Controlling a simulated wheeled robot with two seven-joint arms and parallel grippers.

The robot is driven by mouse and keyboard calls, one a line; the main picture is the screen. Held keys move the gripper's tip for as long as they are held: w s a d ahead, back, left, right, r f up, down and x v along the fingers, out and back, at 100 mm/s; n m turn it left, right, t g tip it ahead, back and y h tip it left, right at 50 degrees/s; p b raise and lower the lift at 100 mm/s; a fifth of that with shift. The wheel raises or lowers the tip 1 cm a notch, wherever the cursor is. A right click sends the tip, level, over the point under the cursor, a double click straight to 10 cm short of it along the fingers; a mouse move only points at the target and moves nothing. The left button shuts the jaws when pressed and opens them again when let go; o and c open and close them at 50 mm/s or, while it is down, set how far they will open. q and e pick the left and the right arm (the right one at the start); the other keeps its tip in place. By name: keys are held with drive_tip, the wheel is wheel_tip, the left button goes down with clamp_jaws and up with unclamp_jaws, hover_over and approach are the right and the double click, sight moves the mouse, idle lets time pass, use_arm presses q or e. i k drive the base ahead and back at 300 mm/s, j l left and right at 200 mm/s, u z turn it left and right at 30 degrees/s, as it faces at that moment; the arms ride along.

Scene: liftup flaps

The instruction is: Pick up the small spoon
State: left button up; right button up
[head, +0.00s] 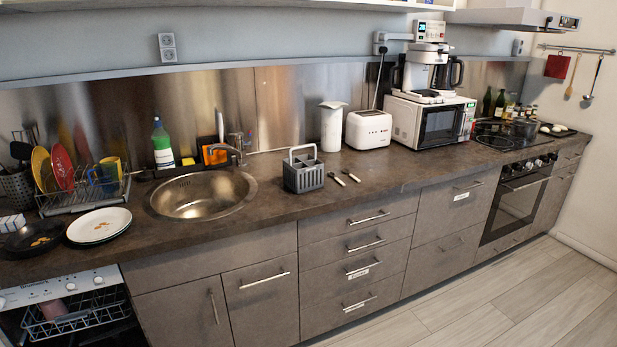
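Two small utensils with dark handles and pale ends lie on the dark countertop in the head view, just right of a grey cutlery caddy. The left utensil (337,179) and the right utensil (351,175) lie close together, apart from each other. They are too small to tell which is the small spoon. The grey cutlery caddy (303,177) stands upright with its handle up; its inside is too small to make out. Neither of my grippers shows in this view.
The sink (203,194) is left of the caddy. The dishwasher (70,312) is open at lower left.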

sight(330, 175)
drive_tip(key=u, duration=0.25)
drive_tip(key=i+l+u, duration=0.15)
drive_tip(key=u, duration=0.2)
drive_tip(key=i+l+u, duration=0.4)
drive_tip(key=u, duration=0.25)
drive_tip(key=l, duration=0.1)
